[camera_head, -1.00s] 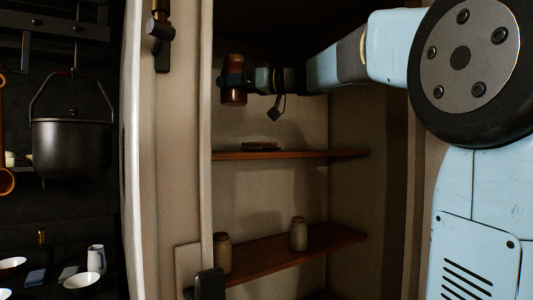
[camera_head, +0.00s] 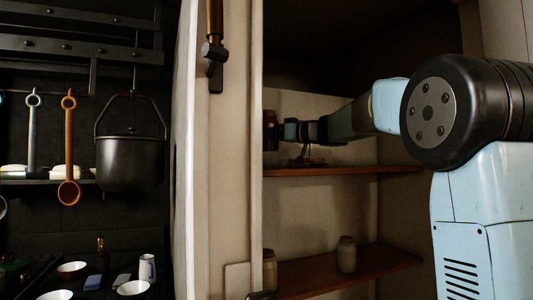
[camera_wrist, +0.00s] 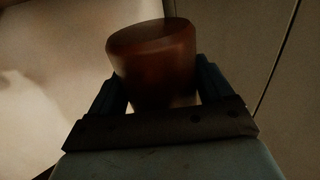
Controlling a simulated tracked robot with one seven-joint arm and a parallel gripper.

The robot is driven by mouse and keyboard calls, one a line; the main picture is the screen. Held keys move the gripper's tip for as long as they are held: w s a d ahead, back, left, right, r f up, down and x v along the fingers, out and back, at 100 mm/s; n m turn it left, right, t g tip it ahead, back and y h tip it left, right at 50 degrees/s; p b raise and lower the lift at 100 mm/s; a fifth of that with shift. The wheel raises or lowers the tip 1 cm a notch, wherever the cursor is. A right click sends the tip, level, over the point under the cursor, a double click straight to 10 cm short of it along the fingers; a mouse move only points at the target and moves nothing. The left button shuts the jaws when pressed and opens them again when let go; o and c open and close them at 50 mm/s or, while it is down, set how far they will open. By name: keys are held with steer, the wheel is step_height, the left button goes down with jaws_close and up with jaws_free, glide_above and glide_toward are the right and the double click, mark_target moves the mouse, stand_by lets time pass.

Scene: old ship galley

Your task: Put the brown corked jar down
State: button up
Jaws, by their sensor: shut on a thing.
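The brown jar (camera_wrist: 155,62) is between the fingers of my gripper (camera_wrist: 158,92) in the wrist view, and the gripper is shut on it. Its broad end faces the camera; I cannot make out a cork. In the head view the jar (camera_head: 270,130) is a dark brown shape partly hidden by the cupboard's door frame. My gripper (camera_head: 284,131) holds it inside the cupboard, above the upper shelf (camera_head: 340,171). I cannot tell how wide the gap between jar and shelf is.
A small dark item on the upper shelf lies below my gripper. The lower shelf (camera_head: 385,262) bears two pale jars, one at the middle (camera_head: 346,254) and one by the frame (camera_head: 269,270). A black pot (camera_head: 130,160) and ladles hang left, outside the cupboard.

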steer(key=shift+w+a+f, duration=0.1)
steer(key=shift+w+f, duration=0.5)
steer(key=shift+f, duration=0.15)
steer(key=shift+w+a+f, duration=0.1)
steer(key=shift+w+f, duration=0.05)
steer(key=shift+f, duration=0.75)
steer(key=shift+w+f, duration=0.1)
steer(key=shift+f, duration=0.8)
steer(key=shift+f, duration=0.1)
steer(key=o, duration=1.4)
steer(key=v, duration=1.2)
